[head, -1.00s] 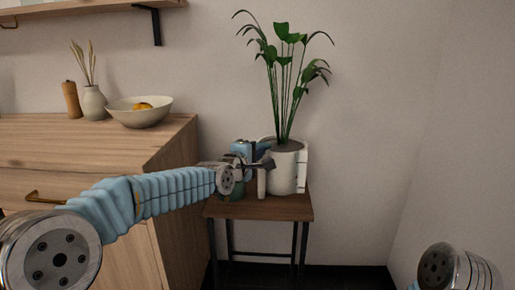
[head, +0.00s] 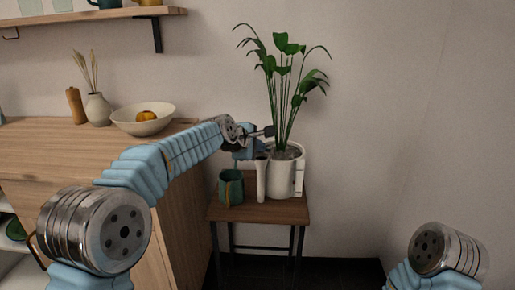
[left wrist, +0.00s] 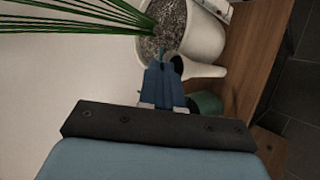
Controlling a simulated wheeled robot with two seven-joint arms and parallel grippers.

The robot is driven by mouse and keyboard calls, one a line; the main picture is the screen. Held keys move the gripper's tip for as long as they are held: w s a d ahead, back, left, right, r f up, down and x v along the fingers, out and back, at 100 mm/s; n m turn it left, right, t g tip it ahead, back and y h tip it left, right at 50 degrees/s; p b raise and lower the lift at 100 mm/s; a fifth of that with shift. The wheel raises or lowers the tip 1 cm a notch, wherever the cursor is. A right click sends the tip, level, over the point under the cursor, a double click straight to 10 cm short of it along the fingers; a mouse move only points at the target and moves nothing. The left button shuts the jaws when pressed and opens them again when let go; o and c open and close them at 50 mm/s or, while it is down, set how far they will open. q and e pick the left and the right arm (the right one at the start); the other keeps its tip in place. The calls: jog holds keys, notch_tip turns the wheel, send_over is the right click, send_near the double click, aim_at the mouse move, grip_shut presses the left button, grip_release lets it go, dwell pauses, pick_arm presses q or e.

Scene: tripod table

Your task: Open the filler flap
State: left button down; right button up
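A white planter (head: 288,180) with a leafy plant stands on the small wooden table. Its white filler spout (head: 261,182) rises at the planter's left front; in the left wrist view the spout (left wrist: 205,71) runs beside the pot. My left gripper (head: 258,155) is just above the spout's top. In the left wrist view its blue fingers (left wrist: 164,72) look closed together and empty, with their tips close to the spout's mouth. The fingers hide part of the mouth, and I cannot make out the flap or whether the tips touch it. My right gripper is out of view.
A green mug (head: 231,188) stands left of the spout on the small table (head: 285,212). A wooden dresser (head: 60,150) with a bowl (head: 143,119) and a vase (head: 97,109) is at the left. The plant's leaves (head: 290,60) spread above the gripper.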

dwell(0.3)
pick_arm(q)
jog(key=c, duration=1.3)
grip_release()
jog(key=b+v, duration=0.1)
jog(key=v, duration=1.2)
jog(key=shift+s+a+r, duration=0.2)
